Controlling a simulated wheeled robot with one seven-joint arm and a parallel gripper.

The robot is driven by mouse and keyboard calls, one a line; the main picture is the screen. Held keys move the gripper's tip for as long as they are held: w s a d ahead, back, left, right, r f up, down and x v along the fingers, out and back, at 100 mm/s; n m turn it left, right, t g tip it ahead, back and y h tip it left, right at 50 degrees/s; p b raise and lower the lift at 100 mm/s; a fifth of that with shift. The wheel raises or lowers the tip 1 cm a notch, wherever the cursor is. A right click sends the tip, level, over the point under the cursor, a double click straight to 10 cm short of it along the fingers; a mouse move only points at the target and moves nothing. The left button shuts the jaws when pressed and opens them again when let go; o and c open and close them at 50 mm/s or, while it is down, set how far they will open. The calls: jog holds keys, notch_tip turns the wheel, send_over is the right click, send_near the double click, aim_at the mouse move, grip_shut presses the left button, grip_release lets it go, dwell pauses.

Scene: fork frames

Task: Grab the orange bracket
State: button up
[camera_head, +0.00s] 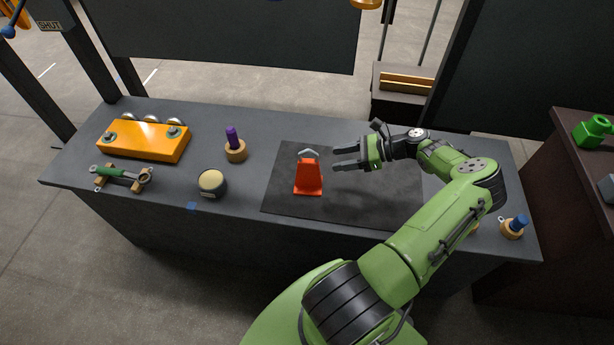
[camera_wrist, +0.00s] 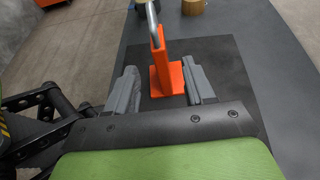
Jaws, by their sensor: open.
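The orange bracket (camera_head: 308,176) stands upright on a dark mat (camera_head: 283,204) on the grey workbench. It has a flat base and a silver hook or loop at its top. My gripper (camera_head: 335,159) is open and empty, just to the right of the bracket in the head view, with its fingers pointing at it. In the wrist view the bracket (camera_wrist: 165,73) shows ahead, between and beyond the two grey fingers of my gripper (camera_wrist: 163,86). I see no contact between fingers and bracket.
A blue-topped piece (camera_head: 514,227) stands at the right end. The mat around the bracket is clear.

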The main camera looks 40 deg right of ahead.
aim_at(308, 165)
jog(key=b+x, duration=0.2)
jog(key=x, duration=0.8)
jog(key=shift+w+a+f, duration=0.15)
jog(key=shift+a+f, duration=0.1)
jog(key=shift+r, duration=0.1)
jog(key=shift+c, duration=0.3)
grip_shut()
dwell(0.4)
